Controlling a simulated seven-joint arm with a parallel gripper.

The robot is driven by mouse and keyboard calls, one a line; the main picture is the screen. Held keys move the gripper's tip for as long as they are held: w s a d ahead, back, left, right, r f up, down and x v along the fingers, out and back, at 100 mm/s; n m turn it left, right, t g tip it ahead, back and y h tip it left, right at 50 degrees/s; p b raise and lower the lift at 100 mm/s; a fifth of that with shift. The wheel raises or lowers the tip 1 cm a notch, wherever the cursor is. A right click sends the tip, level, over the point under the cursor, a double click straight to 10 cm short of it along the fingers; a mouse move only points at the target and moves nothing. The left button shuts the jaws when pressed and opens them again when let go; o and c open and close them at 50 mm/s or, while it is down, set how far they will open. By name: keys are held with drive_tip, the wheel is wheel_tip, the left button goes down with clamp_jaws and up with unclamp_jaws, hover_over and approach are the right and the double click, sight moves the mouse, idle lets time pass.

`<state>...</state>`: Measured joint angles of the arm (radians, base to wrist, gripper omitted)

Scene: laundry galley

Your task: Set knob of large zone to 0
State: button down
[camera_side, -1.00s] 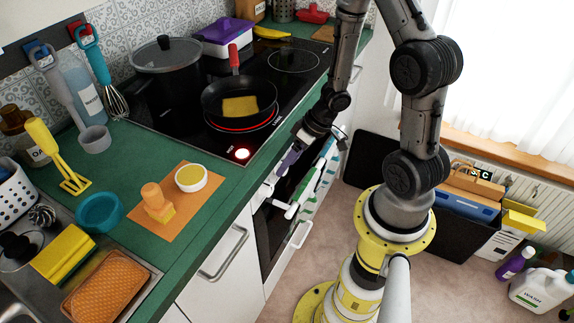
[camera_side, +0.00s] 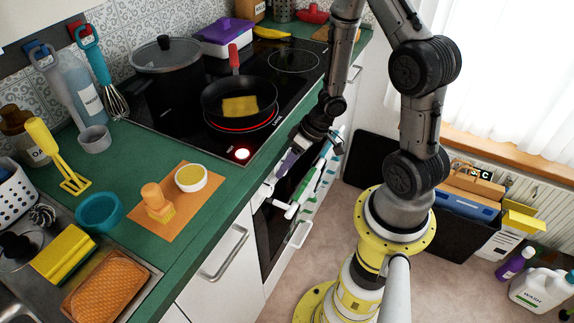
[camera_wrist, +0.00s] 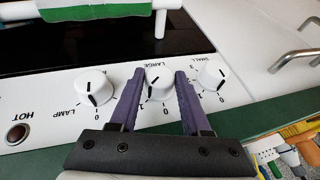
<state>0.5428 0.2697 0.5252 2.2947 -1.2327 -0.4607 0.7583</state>
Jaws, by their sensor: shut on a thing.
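The white large-zone knob (camera_wrist: 158,82) sits under the LARGE label in the wrist view, with a dark pointer line on its face and a 0 printed near it. I cannot read its exact setting. My gripper (camera_wrist: 157,76) has its two purple fingers on either side of this knob, shut on it. In the side view my gripper (camera_side: 285,164) is at the front panel below the hob, and the knob is hidden there. A frying pan (camera_side: 240,98) with a yellow slab stands on a red-glowing zone (camera_side: 243,127).
The small-zone knob (camera_wrist: 211,75) is close right of my fingers, and the lamp knob (camera_wrist: 95,86) is to the left. A HOT light (camera_wrist: 17,133) is beyond it. A white oven handle with towels (camera_side: 305,186) hangs just below my gripper.

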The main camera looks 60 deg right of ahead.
drive_tip(key=shift+h, duration=0.3)
drive_tip(key=shift+w+a+r+h, duration=0.1)
drive_tip(key=shift+w+h, duration=0.05)
drive_tip(key=shift+h, duration=0.75)
drive_tip(key=shift+n, duration=0.3)
drive_tip(key=shift+c, duration=1.9)
unclamp_jaws()
drive_tip(key=v, duration=0.7)
drive_tip(key=shift+a+r, duration=0.2)
